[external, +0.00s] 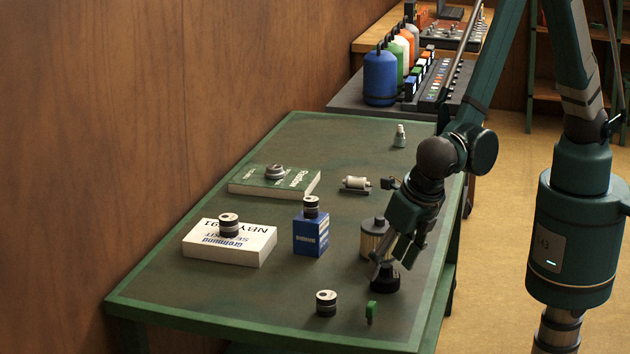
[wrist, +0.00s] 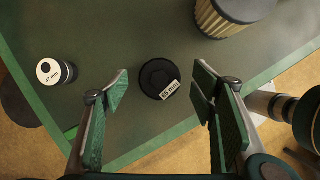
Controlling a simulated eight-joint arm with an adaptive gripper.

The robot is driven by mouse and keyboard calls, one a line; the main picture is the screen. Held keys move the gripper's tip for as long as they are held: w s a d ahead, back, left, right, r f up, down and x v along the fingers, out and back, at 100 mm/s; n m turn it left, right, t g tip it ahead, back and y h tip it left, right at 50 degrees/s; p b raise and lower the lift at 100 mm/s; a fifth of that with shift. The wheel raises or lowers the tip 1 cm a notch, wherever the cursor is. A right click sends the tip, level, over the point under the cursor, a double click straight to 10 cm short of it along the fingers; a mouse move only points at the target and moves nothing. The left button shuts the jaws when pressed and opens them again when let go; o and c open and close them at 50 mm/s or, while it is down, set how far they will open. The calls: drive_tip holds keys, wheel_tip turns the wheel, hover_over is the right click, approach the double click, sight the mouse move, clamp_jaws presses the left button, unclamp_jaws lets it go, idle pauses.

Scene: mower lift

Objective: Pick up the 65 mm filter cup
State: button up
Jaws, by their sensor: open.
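The 65 mm filter cup (wrist: 157,73) is a low, round black cup with a white label reading "65 mm". It stands on the green table, near its edge, and also shows in the external view (external: 385,281). My gripper (wrist: 160,86) is open and empty, with one green-padded finger on each side of the cup in the wrist view. In the external view my gripper (external: 392,258) is over the cup and hides part of its top. I cannot tell how much height separates the fingertips from the cup.
A pleated filter (external: 374,238) stands close behind the cup. A smaller cup marked 47 mm (wrist: 55,71) and a small green piece (external: 371,312) stand nearby. A blue box (external: 311,238) and a white box (external: 240,254) each bear a cup. A green book (external: 300,184) lies farther back.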

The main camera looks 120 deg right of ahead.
drive_tip(key=shift+x, duration=1.05)
drive_tip(key=c, duration=1)
